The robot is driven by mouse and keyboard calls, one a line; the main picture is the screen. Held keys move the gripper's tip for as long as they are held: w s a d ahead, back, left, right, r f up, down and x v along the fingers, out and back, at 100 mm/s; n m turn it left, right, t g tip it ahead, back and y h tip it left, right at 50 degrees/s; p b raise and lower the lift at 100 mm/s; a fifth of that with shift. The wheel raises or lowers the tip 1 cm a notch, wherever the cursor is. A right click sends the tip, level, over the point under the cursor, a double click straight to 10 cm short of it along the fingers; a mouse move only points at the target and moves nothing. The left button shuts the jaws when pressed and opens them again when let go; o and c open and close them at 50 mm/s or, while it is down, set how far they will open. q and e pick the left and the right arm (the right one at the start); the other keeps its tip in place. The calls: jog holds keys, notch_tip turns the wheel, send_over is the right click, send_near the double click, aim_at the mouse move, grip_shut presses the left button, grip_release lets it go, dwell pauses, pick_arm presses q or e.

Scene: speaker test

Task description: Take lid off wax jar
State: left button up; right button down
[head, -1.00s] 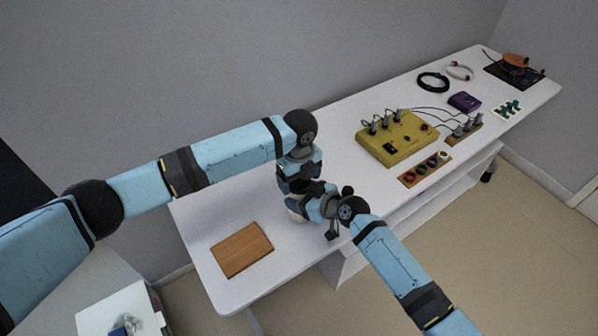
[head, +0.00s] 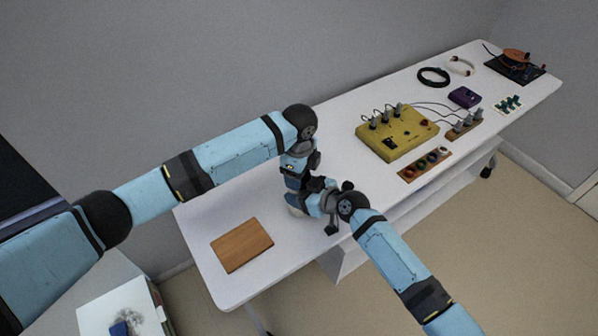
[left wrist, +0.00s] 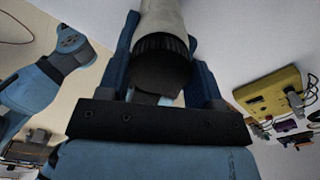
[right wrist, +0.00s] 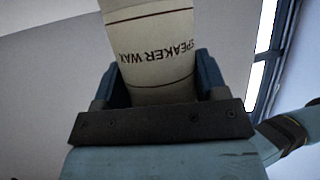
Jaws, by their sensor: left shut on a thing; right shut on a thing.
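The wax jar is a pale cylinder printed "SPEAKER WAX" in the right wrist view (right wrist: 155,45). My right gripper (right wrist: 157,75) is shut on the jar's body. The jar's lid (left wrist: 162,65) is black with a ribbed rim in the left wrist view, and the pale jar body (left wrist: 163,17) adjoins it. My left gripper (left wrist: 161,48) is shut on the lid, a finger on each side. I see no clear gap between lid and jar. In the head view my left gripper (head: 298,184) and right gripper (head: 316,200) meet above the bench and hide most of the jar.
A brown wooden board (head: 242,245) lies on the white bench (head: 205,270) near its left end. A yellow box with knobs and cables (head: 397,133) stands right of my grippers, beside a wooden strip of coloured parts (head: 425,164). The bench between board and box is mostly clear.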

pick_arm(q)
jog(key=shift+n, duration=0.3)
jog(key=o, duration=1)
jog(key=shift+r, duration=0.1)
